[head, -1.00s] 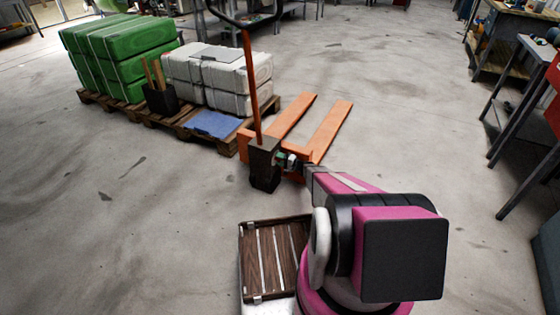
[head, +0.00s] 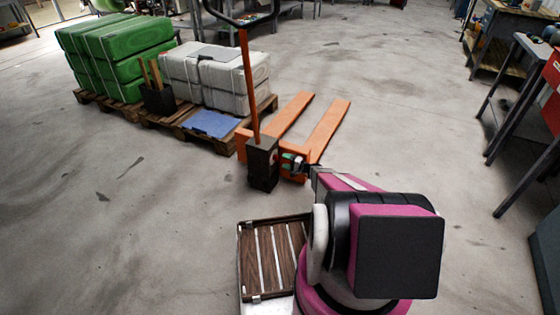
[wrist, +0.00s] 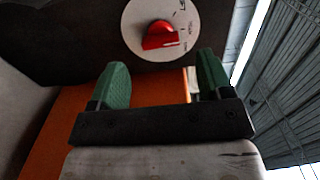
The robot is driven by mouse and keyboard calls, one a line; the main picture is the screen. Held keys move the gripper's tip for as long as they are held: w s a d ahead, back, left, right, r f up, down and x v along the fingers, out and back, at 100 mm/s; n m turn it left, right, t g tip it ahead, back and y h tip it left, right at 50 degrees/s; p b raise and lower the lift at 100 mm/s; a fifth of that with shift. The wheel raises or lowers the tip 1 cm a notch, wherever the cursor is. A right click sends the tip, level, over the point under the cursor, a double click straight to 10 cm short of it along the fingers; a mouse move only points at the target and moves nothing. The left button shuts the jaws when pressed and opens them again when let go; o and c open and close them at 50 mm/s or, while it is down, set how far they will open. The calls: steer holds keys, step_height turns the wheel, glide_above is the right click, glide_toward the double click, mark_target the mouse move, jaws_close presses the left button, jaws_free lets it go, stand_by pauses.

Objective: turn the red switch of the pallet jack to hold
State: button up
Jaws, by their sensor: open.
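The red switch (wrist: 160,36) shows in the wrist view as a red knob on a round pale dial with dark markings, too small to read fully. The dial sits on a dark housing of the orange pallet jack (head: 325,130). My gripper (wrist: 162,75) is open, its two green fingertips apart with nothing between them. The knob lies just beyond the fingertips, near the middle of the gap, and I see no contact. In the head view my gripper (head: 290,160) is beside the jack's dark housing (head: 262,163), and the switch cannot be made out there.
The jack's upright handle (head: 249,85) rises close to my gripper. Workbenches stand at the right; open floor lies between.

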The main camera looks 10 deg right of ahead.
steer(key=shift+v, duration=2.8)
steer(key=s+a+r+n+g+h, duration=0.45)
steer(key=s+a+r+g, duration=0.55)
steer(key=s+r, duration=0.6)
steer(key=s+d+r+n+h, duration=0.1)
steer(key=s+r+n+h, duration=0.1)
steer(key=s+r+h, duration=0.8)
steer(key=s+r, duration=0.4)
steer(key=s, duration=0.1)
steer(key=shift+s+d+r+n+g, duration=0.2)
steer(key=shift+s+d+n+g, duration=0.1)
steer(key=shift+d+n, duration=0.1)
